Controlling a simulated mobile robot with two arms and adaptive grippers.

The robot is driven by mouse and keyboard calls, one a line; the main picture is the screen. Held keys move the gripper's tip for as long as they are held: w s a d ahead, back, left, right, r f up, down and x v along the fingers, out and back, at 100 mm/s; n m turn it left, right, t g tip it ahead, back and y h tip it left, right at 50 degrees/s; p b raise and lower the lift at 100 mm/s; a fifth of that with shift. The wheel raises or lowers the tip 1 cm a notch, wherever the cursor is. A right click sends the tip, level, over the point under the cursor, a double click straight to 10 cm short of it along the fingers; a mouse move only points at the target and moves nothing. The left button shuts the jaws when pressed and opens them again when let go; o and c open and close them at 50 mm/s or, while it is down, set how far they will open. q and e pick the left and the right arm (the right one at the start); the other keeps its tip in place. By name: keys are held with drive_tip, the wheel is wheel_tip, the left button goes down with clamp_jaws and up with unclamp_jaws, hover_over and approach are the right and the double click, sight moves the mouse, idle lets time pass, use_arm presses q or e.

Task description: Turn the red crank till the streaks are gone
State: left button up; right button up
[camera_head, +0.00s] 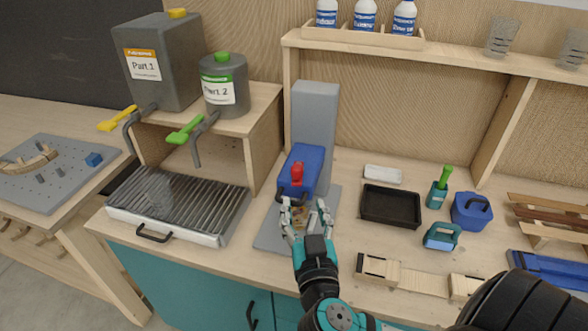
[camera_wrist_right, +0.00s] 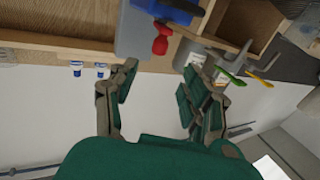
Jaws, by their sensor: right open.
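The red crank (camera_head: 297,172) sticks up on the front of a blue mixer head (camera_head: 305,160), which is mounted on a grey column (camera_head: 315,115) over a grey base plate (camera_head: 272,236). My right gripper (camera_head: 306,212) is open just in front of and below the crank, apart from it. A small brownish patch shows between its fingers; they hide most of it, and I cannot make out any streaks. In the right wrist view the red crank (camera_wrist_right: 161,38) lies beyond the open fingers (camera_wrist_right: 158,78), with nothing between them. My left gripper is not in view.
Left of the mixer stand a slatted metal tray (camera_head: 180,203) and a shelf holding the Part 1 canister (camera_head: 165,85) and Part 2 canister (camera_head: 222,98). To the right are a black tray (camera_head: 391,207), a white block (camera_head: 382,174) and a blue container (camera_head: 471,210).

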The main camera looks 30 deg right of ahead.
sight(298, 172)
drive_tip(key=p+x, duration=0.1)
drive_tip(key=x, duration=0.3)
drive_tip(key=p+x, duration=0.2)
drive_tip(key=x, duration=0.1)
drive_tip(key=p+x, duration=0.1)
drive_tip(key=x, duration=0.3)
drive_tip(key=shift+w+d+r, duration=0.2)
drive_tip(key=shift+w+r, duration=0.1)
drive_tip(key=shift+w+d+f+p, duration=0.15)
drive_tip(key=shift+w+d+p, duration=0.1)
drive_tip(key=shift+w+p, duration=0.15)
drive_tip(key=shift+w, duration=0.1)
clamp_jaws()
